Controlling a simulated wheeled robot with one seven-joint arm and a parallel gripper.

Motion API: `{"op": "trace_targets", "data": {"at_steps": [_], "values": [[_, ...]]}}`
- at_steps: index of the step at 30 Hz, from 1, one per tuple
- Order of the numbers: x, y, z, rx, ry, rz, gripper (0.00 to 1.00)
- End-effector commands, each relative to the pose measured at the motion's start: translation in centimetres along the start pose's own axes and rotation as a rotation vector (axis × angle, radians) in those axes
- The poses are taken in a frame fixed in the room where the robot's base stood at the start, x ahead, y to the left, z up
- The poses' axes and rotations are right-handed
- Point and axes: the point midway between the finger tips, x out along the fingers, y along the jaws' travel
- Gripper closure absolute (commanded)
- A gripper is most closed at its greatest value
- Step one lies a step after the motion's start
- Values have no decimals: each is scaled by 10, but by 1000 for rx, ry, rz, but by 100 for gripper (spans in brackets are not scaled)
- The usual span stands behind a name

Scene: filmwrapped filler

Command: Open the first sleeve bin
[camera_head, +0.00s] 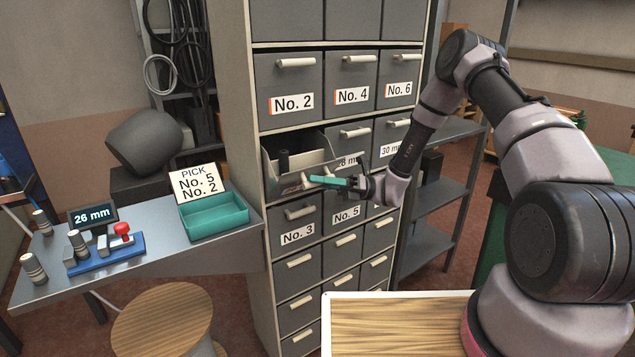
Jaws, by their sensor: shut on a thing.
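A grey bin (273,166) in the left column of the cabinet, in the row below No. 2, is pulled partly out. The neighbouring bins marked 28 mm (350,161) and 30 mm (391,150) are closed.
Closed bins No. 2 (291,102), No. 3 (297,232) and No. 5 (346,215) surround the open one. Left of the cabinet, a metal bench (165,250) holds a teal tray (215,217), a pick card (198,182), a 26 mm display (92,216) and a gauge (105,252). A stool (160,320) stands in front.

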Motion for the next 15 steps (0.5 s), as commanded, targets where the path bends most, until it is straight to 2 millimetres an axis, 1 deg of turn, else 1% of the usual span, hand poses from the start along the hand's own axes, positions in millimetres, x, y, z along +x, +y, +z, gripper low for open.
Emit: {"op": "trace_targets", "data": {"at_steps": [10, 15], "values": [[0, 0, 2, -1, 0, -2, 100], [7, 0, 19, -4, 1, -1, 100]]}}
